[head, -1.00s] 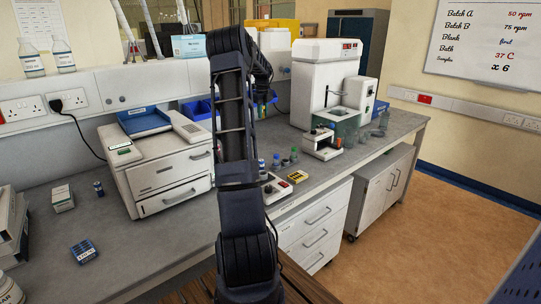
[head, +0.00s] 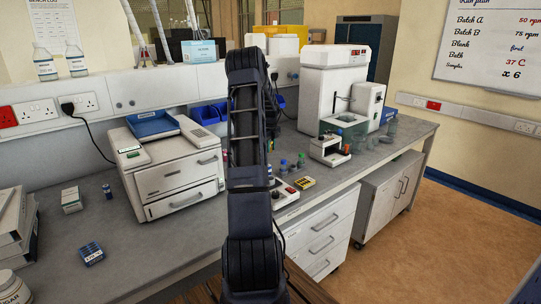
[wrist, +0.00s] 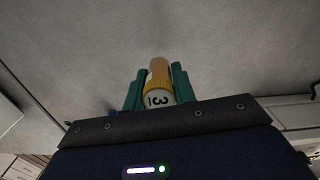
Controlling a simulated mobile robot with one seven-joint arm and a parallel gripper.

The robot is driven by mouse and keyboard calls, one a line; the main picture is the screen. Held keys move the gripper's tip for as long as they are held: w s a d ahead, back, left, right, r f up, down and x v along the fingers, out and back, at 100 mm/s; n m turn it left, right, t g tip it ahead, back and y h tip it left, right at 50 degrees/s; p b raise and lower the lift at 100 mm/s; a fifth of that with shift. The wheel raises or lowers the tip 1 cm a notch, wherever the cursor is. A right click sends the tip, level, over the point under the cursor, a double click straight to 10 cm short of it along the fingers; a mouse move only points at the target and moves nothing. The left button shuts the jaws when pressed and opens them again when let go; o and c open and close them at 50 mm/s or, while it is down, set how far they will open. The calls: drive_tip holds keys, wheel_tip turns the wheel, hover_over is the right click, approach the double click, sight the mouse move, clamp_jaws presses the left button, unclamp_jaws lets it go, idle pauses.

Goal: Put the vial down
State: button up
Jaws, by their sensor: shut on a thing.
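In the wrist view my gripper (wrist: 158,88) has its teal fingers shut on a vial (wrist: 158,70). I cannot tell whether the vial touches that surface. In the head view my arm hides my gripper and the vial.
The grey bench (head: 150,240) holds a white printer-like machine (head: 170,175) left of my arm. Right of it are a small control box (head: 286,196), a yellow block (head: 304,183), several small capped vials and a white instrument (head: 330,146). A blue-labelled pack (head: 91,254) lies at front left.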

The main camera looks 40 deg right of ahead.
drive_tip(key=shift+f, duration=2.15)
drive_tip(key=shift+f, duration=0.15)
drive_tip(key=o, duration=1)
